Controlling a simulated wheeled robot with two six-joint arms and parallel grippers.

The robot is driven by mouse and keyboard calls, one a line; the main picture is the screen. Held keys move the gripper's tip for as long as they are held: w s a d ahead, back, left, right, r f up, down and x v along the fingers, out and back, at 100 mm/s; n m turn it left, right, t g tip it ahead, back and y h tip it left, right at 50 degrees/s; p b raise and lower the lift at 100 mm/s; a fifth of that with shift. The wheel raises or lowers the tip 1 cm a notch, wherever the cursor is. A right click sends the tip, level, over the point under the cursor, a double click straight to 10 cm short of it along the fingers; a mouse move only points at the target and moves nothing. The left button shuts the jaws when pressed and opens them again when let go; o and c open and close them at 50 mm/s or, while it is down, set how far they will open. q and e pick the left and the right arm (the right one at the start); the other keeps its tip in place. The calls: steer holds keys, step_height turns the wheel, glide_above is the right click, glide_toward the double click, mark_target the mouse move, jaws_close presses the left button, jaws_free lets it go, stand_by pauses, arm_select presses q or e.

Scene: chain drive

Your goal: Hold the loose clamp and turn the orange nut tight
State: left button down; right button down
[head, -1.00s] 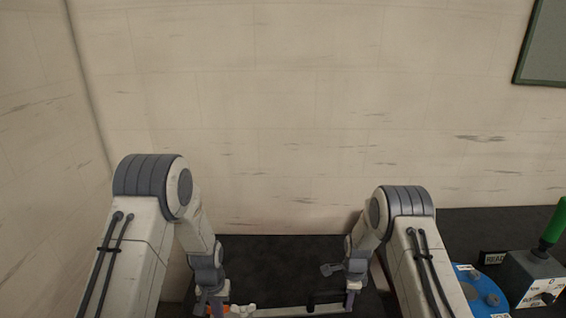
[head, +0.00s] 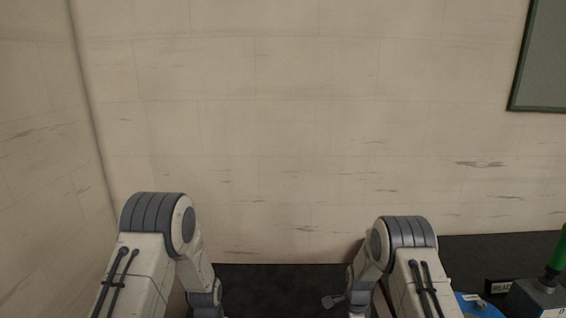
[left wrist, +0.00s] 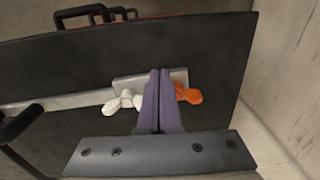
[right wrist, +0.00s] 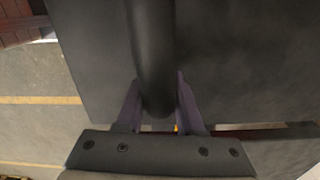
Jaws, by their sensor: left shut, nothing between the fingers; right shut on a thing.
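In the left wrist view, the orange nut (left wrist: 189,95) has wings and sits at the right side of a light metal block (left wrist: 178,75). My left gripper (left wrist: 160,76) is shut and empty, its purple fingers pressed together over the block, just left of the orange nut. A white winged nut (left wrist: 124,101) is left of the fingers. In the right wrist view, my right gripper (right wrist: 155,88) is shut on a thick black handle (right wrist: 152,40), one finger on each side. Whether this handle belongs to the loose clamp cannot be told.
A pale bar (left wrist: 65,101) runs left from the block across the dark bench top (left wrist: 215,50). Another black handle (left wrist: 18,125) stands at the left, and black frames (left wrist: 95,15) are beyond the edge. A green-handled grey box (head: 540,300) and a blue object (head: 475,305) are at right.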

arm_select(q)
steer(key=shift+w+a, duration=0.2)
steer(key=shift+w, duration=0.2)
stand_by(0.4)
steer(key=shift+s+a, duration=0.15)
steer(key=shift+a, duration=0.35)
stand_by(0.4)
steer(key=shift+a, duration=1.05)
steer(key=shift+a, duration=0.1)
steer(key=shift+s+a, duration=0.1)
steer(key=shift+s, duration=0.1)
step_height(320, 180, up, 6)
stand_by(0.7)
